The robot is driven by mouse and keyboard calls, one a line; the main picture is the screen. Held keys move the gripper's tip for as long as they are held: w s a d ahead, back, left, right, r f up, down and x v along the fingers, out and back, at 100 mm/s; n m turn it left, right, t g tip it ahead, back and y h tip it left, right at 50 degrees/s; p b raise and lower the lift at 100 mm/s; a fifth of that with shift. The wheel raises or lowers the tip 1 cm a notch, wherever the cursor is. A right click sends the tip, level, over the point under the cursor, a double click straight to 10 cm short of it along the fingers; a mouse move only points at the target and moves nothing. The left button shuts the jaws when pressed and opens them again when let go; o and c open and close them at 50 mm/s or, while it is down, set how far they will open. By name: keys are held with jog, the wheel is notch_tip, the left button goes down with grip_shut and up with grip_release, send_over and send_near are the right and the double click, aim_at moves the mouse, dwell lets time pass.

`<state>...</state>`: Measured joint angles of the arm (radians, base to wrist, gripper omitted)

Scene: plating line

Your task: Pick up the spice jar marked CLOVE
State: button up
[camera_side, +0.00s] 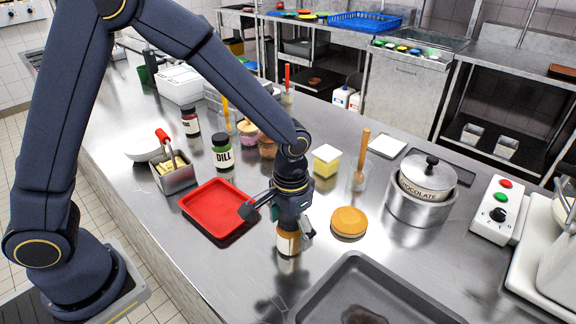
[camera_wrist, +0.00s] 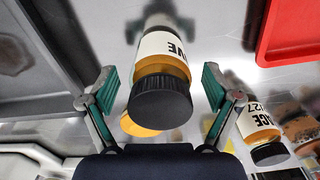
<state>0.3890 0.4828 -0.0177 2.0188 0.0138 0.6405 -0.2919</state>
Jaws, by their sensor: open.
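A spice jar with amber contents, a white label and a black lid stands on the steel counter under my gripper (camera_side: 290,228). In the wrist view the jar (camera_wrist: 161,62) is between my two green-padded fingers (camera_wrist: 160,88), lid towards the camera. The fingers are open, with a gap visible on each side of the lid. Only the end of its label shows, finishing in E; the full word cannot be read. In the side view my gripper hides the jar's top, and its lower part (camera_side: 288,246) shows below the fingers.
Another jar (camera_wrist: 257,118), its label showing AGE, is right in the wrist view. A red tray (camera_side: 215,205) lies left of my gripper, a round orange item (camera_side: 348,221) right, and a dark baking tray (camera_side: 318,298) in front. A DILL jar (camera_side: 222,153) stands farther back.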

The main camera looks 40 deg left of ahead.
jog(key=shift+c, duration=0.3)
jog(key=c, duration=1.4)
